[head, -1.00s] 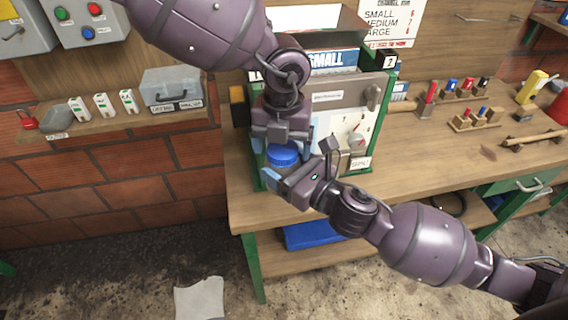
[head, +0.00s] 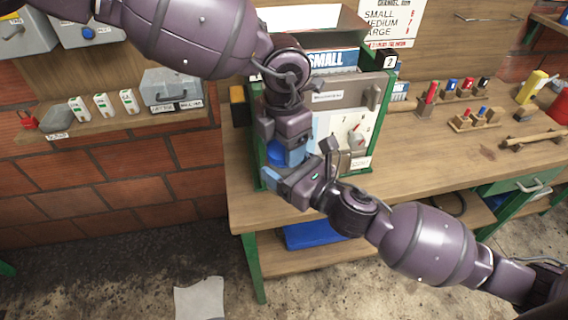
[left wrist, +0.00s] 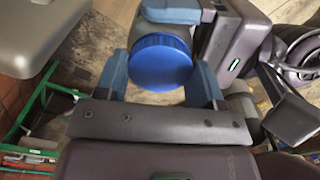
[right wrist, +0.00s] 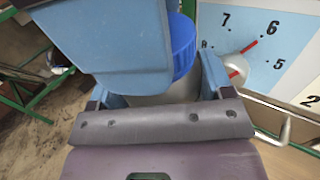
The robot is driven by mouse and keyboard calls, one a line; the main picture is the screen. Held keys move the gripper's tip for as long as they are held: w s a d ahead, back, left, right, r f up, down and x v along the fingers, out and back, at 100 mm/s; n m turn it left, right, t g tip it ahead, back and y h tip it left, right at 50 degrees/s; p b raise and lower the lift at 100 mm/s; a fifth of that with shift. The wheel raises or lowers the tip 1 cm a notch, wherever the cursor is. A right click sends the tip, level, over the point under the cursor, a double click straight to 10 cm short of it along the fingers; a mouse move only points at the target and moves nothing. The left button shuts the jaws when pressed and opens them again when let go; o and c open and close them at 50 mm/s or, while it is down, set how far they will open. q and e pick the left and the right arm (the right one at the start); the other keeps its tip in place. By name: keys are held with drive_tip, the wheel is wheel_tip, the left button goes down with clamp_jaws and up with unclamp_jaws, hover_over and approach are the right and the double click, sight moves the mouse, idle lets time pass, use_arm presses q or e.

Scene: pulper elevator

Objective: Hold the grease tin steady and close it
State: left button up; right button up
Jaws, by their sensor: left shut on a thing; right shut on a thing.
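The grease tin is a grey cylinder (right wrist: 165,93) with a blue lid (left wrist: 160,62). The lid sits on the tin's end; whether it is fully seated I cannot tell. In the head view the lid (head: 276,154) is partly hidden by my left gripper (head: 286,150), which comes from above with its fingers shut on the lid's sides. My right gripper (head: 289,184) comes from the lower right and is shut on the tin's body. In the right wrist view, a blue left finger (right wrist: 110,45) covers part of the lid and tin.
The tin is held in front of a grey panel (head: 340,105) with a dial, close to the bench's front edge. A shelf (head: 110,125) with a grey box (head: 172,86) is on the left wall.

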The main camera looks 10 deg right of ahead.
use_arm(q)
drive_tip(key=m, duration=1.3)
drive_tip(key=o, duration=1.1)
wheel_tip(320, 180, up, 12)
drive_tip(key=shift+f, duration=0.1)
